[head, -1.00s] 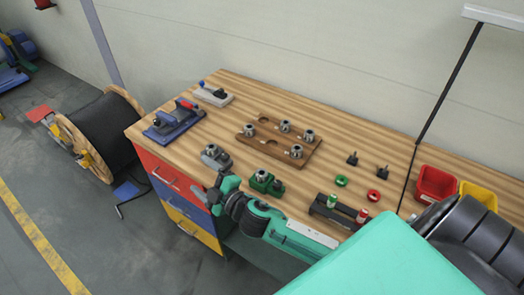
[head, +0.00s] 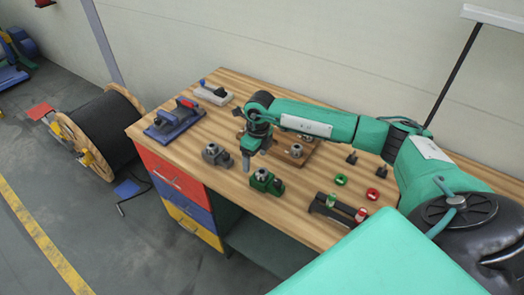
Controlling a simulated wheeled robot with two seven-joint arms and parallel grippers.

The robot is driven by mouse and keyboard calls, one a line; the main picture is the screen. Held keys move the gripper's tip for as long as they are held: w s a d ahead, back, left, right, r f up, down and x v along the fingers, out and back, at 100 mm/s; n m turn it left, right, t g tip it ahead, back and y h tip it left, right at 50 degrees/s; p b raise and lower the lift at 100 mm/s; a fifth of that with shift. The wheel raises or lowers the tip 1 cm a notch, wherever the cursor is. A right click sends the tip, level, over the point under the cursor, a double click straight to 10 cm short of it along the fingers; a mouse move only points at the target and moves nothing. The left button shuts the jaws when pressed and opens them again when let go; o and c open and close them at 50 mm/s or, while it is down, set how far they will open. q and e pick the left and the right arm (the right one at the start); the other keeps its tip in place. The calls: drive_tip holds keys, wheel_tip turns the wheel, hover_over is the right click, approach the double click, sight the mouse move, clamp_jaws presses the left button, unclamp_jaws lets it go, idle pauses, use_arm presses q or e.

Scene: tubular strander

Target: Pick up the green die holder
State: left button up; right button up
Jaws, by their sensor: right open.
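The green die holder (head: 259,183), a small block with a round metal piece on top, sits upright near the front edge of the wooden bench. My right gripper (head: 246,163) is open and points down, just behind and slightly left of the holder in the picture. It looks empty and apart from the holder; its exact height is hard to judge. My right arm reaches in from the right across the bench. My left gripper is not in view.
A grey die holder (head: 216,155) stands left of the green one. Behind the gripper, a wooden tray (head: 304,157) with metal dies is partly hidden by my arm. A dark rack (head: 325,209), a green ring (head: 341,180) and a red ring (head: 373,194) lie to the right.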

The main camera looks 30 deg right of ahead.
sight(262, 171)
drive_tip(key=shift+d+r+h, duration=0.15)
drive_tip(key=shift+d+h, duration=0.05)
drive_tip(key=shift+d, duration=0.3)
drive_tip(key=shift+d+r+h, duration=0.15)
drive_tip(key=shift+d+h, duration=0.05)
drive_tip(key=shift+d, duration=0.6)
wheel_tip(262, 171, down, 11)
drive_tip(key=b, duration=0.6)
drive_tip(key=shift+b, duration=0.35)
drive_tip(key=shift+r, duration=0.1)
drive_tip(key=c, duration=1.2)
drive_tip(key=shift+o, duration=0.2)
